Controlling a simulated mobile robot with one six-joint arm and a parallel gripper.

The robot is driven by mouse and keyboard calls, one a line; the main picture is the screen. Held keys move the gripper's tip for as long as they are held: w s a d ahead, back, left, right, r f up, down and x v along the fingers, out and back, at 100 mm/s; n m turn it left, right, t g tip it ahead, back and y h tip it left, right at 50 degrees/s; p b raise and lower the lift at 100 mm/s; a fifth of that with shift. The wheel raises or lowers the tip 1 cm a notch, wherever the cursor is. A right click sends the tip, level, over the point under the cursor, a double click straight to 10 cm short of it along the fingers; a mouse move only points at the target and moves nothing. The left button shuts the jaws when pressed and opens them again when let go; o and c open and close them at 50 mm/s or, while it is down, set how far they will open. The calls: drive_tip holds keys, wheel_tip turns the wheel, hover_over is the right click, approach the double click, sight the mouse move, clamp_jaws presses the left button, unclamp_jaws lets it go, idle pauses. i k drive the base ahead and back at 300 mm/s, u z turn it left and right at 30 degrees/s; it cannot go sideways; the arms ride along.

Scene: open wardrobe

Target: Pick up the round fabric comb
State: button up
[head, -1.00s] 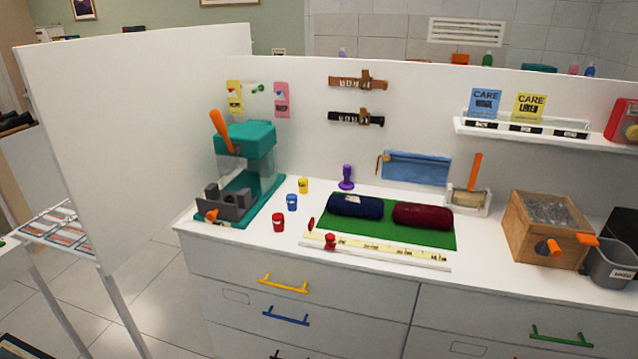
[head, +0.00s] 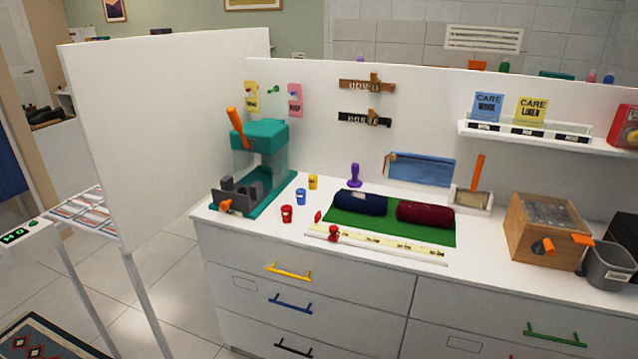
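I cannot make out for sure which thing is the round fabric comb. A small purple knobbed piece (head: 354,175) stands upright on the white counter, behind the green mat (head: 390,229). An orange-handled tool (head: 476,176) stands in a small white holder (head: 483,204) right of the mat. A dark blue roll (head: 360,203) and a dark red roll (head: 425,212) lie on the mat. My gripper is not in view.
A teal machine (head: 259,138) with an orange lever stands at the counter's left, beside small red (head: 287,214), blue (head: 300,196) and yellow (head: 313,182) cups. A ruler rail (head: 385,246) lies before the mat. A wooden box (head: 520,238) and grey bin (head: 606,267) stand right.

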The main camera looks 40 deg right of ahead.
sight(354, 182)
drive_tip(key=z, duration=0.25)
drive_tip(key=k, duration=0.2)
drive_tip(key=u, duration=1.9)
drive_tip(key=k, duration=0.55)
drive_tip(key=z, duration=0.6)
drive_tip(key=k, duration=0.8)
drive_tip(key=z, duration=1)
drive_tip(key=i, duration=1)
drive_tip(key=z, duration=0.15)
